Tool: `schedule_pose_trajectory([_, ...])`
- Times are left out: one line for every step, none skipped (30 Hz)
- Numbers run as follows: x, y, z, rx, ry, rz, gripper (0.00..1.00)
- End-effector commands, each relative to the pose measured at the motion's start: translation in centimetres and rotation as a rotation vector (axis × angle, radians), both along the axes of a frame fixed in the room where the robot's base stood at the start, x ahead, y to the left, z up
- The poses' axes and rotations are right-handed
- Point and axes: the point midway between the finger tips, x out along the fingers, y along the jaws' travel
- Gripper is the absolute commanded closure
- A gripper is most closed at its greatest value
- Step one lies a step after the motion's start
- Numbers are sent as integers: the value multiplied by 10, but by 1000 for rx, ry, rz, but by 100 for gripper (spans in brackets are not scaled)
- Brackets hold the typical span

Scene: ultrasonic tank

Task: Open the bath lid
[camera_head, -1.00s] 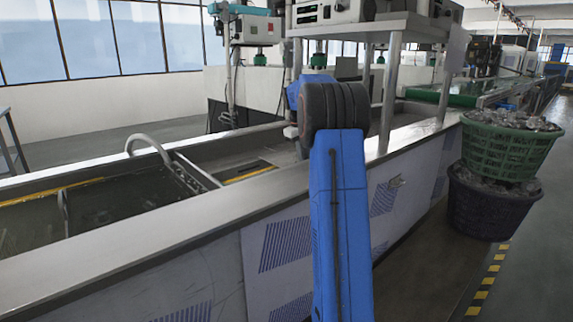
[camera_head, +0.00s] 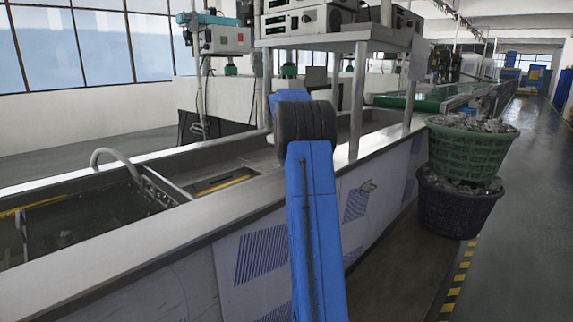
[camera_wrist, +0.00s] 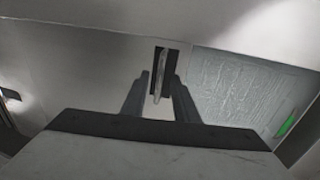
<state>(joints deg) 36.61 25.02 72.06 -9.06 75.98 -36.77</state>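The long metal tank (camera_head: 215,265) runs along the left and middle of the head view. An open bath of dark liquid (camera_head: 85,225) lies in it at the left, with a curved pipe (camera_head: 108,155) over its far edge. I cannot tell the bath lid for sure. My gripper (camera_wrist: 160,88) shows only in the wrist view; in the head view my blue arm hides it. Its two dark fingers stand apart. A dark upright slot or bar with a thin pale strip (camera_wrist: 159,75) shows between them; I cannot tell whether they touch it. A pale metal surface (camera_wrist: 85,75) lies beyond.
A rack of instruments (camera_head: 345,42) stands over the tank beyond my arm. A green basket (camera_head: 465,150) sits on a dark basket (camera_head: 455,205) at the right. The aisle floor (camera_head: 520,230) right of them is clear. A textured panel (camera_wrist: 240,88) is right of my fingers.

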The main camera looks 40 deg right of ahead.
Motion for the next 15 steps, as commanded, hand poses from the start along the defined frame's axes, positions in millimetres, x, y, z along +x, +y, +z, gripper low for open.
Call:
schedule_pose_trajectory([0,0,0,0,0,0,73])
schedule_pose_trajectory([0,0,0,0,0,0,73])
schedule_pose_trajectory([0,0,0,0,0,0,73])
schedule_pose_trajectory([0,0,0,0,1,0,73])
schedule_pose_trajectory([0,0,0,0,1,0,73])
schedule_pose_trajectory([0,0,0,0,1,0,73])
schedule_pose_trajectory([0,0,1,0,1,0,73])
schedule_pose_trajectory([0,0,2,0,0,0,73])
schedule_pose_trajectory([0,1,4,0,0,0,73])
schedule_pose_trajectory([0,1,6,0,0,0,73])
schedule_pose_trajectory([0,2,9,-1,-1,0,73])
schedule_pose_trajectory([0,3,14,-1,-1,0,73])
schedule_pose_trajectory([0,3,19,-1,-1,0,73])
schedule_pose_trajectory([0,4,24,-1,-1,0,73])
schedule_pose_trajectory([0,6,31,-2,-2,0,73])
